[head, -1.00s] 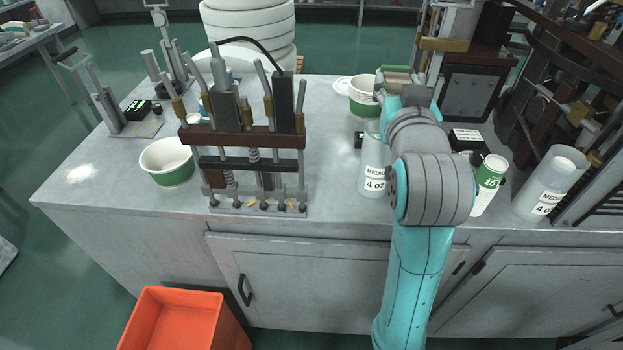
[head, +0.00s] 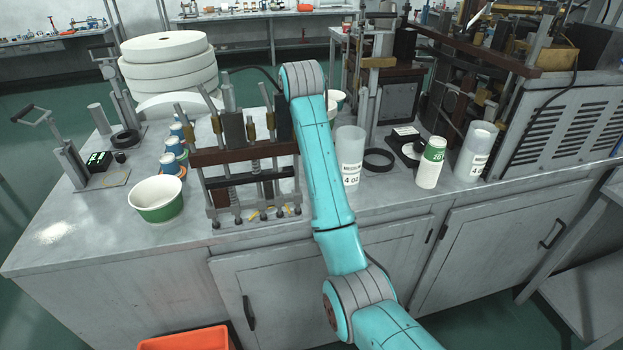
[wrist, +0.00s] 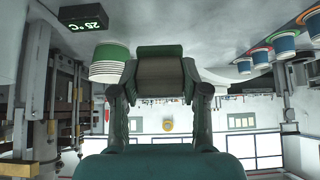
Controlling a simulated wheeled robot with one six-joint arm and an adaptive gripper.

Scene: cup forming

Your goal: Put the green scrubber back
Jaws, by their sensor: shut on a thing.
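The green scrubber (wrist: 159,50) is held in my gripper (wrist: 158,78) in the wrist view. It has a green face and a grey-brown body, and the two fingers close on its sides. In the head view my own arm hides the gripper and the scrubber, behind the brown-barred press. I cannot tell from these frames where the scrubber's own place is.
The brown-barred press (head: 240,157), a green-banded bowl (head: 157,199), a clear cylinder (head: 350,152) and a green-white cup (head: 430,163) stand on the grey bench (head: 80,240). Several small cups line the wrist view's right, and a display box (wrist: 82,17) is top left.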

